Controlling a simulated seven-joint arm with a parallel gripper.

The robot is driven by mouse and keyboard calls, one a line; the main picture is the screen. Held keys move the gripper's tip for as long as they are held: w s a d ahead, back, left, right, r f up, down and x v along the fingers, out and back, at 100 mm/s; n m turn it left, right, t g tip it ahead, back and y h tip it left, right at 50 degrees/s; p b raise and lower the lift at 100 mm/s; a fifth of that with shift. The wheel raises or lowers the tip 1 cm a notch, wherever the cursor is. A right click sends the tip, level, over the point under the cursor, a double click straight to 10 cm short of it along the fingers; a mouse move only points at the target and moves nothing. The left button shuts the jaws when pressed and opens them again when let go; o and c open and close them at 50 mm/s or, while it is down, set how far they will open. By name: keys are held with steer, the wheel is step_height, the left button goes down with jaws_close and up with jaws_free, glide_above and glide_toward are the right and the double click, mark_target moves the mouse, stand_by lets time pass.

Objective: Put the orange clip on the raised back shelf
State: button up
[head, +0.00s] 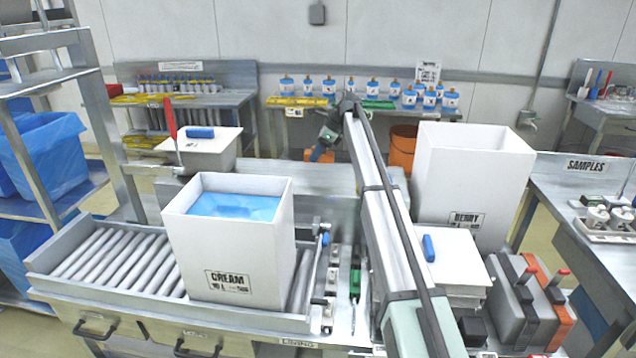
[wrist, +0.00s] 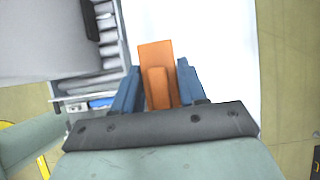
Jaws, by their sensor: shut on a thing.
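My gripper (head: 328,138) is at the back of the workstation in the head view, small and partly hidden by my arm. In the wrist view my gripper (wrist: 158,68) has its two blue fingers on either side of the orange clip (wrist: 153,55), shut on it. The clip (head: 320,156) shows as a small orange patch below the gripper in the head view. The raised back shelf (head: 272,178) is a grey metal ledge behind the conveyor. The clip appears over or in front of it; I cannot tell whether they touch.
A white CREAM box (head: 236,262) with a blue liner (head: 232,205) stands on the roller conveyor (head: 125,262). A white BERRY box (head: 470,190) stands right of my arm. An orange bucket (head: 402,150) is behind.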

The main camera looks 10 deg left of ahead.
mark_target(332, 153)
steer(key=shift+f, duration=4.7)
steer(key=shift+f, duration=0.1)
steer(key=o, duration=1)
steer(key=v, duration=1.2)
